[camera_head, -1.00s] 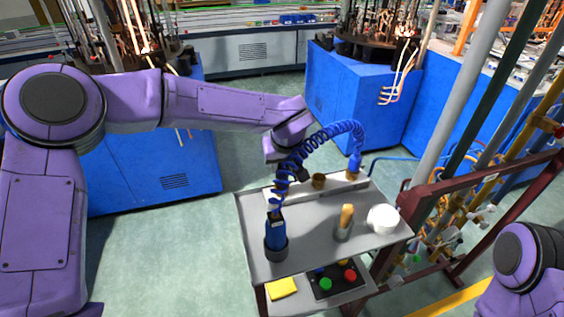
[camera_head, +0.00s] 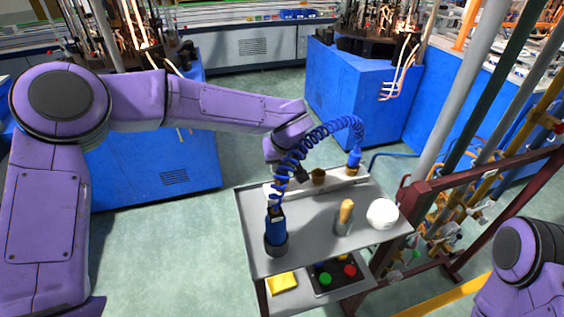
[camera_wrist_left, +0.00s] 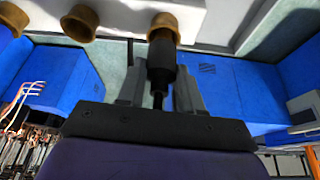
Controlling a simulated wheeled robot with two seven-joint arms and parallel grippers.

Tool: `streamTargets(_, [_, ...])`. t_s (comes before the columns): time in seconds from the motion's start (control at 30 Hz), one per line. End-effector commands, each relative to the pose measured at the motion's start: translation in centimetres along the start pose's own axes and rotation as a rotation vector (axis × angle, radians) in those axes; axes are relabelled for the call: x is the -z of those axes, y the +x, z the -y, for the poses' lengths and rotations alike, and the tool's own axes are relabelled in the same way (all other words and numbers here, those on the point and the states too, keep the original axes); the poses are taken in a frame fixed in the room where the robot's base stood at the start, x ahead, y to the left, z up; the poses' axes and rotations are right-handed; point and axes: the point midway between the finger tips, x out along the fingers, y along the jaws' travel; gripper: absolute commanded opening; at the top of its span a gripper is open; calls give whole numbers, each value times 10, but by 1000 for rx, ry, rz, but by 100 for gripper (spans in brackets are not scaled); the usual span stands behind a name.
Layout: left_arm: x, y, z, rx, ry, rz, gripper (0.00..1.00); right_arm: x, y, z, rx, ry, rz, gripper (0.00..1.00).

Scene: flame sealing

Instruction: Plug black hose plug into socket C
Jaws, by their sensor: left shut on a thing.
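My left gripper (camera_wrist_left: 160,95) is shut on the black hose plug (camera_wrist_left: 161,62), which lies between its fingers. In the left wrist view the plug's far end meets or overlaps a brass socket (camera_wrist_left: 164,22); I cannot tell whether it is inside. Two more brass sockets show to its left, the nearer one (camera_wrist_left: 80,22) empty. In the head view the left gripper (camera_head: 303,176) is at the left part of the pale socket strip (camera_head: 340,181), partly behind the blue coiled hose. The middle socket (camera_head: 318,176) is empty. Socket letters are not readable. My right gripper is out of view.
A blue plug (camera_head: 354,159) on the coiled hose (camera_head: 322,132) stands at the strip's right end. A blue torch in a dark holder (camera_head: 276,246), a wooden-handled tool in a cup (camera_head: 345,218) and a white round object (camera_head: 382,213) stand on the grey cart (camera_head: 310,240).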

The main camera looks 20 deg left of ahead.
Motion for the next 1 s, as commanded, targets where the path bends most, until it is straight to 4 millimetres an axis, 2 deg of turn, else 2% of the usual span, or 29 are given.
streamTargets(0.4, [-2,6,0,1,1,1,2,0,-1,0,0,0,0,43])
streamTargets(0.43, [-2,6,0,0,1,0,45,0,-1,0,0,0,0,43])
streamTargets(0.5, [-2,6,0,0,1,0,65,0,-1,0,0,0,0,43])
streamTargets(1.0, [-2,6,0,1,0,0,65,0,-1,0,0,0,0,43])
